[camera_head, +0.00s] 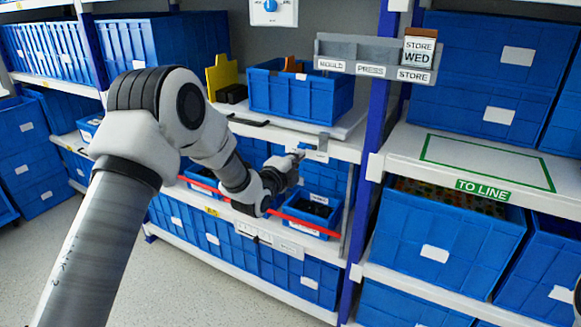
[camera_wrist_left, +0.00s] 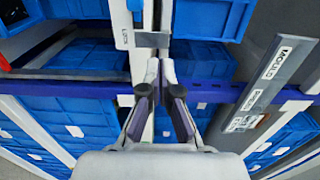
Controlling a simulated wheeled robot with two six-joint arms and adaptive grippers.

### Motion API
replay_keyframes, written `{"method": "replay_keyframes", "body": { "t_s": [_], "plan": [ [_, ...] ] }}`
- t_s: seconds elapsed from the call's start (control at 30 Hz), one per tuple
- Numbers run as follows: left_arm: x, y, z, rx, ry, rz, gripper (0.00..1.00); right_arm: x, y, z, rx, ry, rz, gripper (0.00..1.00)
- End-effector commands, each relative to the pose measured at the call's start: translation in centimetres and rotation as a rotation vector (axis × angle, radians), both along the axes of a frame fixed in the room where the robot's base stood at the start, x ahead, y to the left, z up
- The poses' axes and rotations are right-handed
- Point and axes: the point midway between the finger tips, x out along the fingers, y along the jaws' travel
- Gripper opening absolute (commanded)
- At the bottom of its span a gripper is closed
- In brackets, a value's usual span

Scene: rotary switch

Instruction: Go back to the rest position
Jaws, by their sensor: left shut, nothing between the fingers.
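My left arm reaches in from the left in the head view. Its gripper (camera_head: 298,154) is in front of the middle shelf, near a small grey-white plate (camera_head: 317,148) at the shelf's front edge. In the left wrist view the fingers of this gripper (camera_wrist_left: 160,68) are together with nothing between them. A white box with a blue rotary knob (camera_head: 270,6) is at the top of the head view, well above the gripper and cut off by the frame. My right gripper is not seen.
A blue bin (camera_head: 300,96) stands on the shelf above the gripper. A grey rail labelled MOULD, PRESS and STORE (camera_head: 375,70) is to the right. A red bar (camera_head: 300,223) crosses small bins below. The TO LINE shelf spot (camera_head: 490,160) is empty.

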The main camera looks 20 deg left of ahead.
Motion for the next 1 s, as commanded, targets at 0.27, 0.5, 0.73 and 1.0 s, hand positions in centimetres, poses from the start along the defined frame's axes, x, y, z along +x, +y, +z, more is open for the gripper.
{"method": "replay_keyframes", "body": {
  "t_s": [0.27,0.5,0.73,1.0],
  "plan": [
    [-2.6,0.2,0.1,0.0,0.0,-0.001,0.0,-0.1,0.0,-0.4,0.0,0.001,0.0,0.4],
    [-3.4,-0.6,-5.9,0.01,0.1,-0.014,0.0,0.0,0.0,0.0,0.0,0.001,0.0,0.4],
    [-13.0,-3.5,-23.0,-0.047,0.505,-0.022,0.0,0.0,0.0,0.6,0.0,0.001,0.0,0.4],
    [-33.7,-5.0,-36.2,-0.474,1.121,0.307,0.0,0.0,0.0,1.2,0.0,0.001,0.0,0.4]
  ]
}}
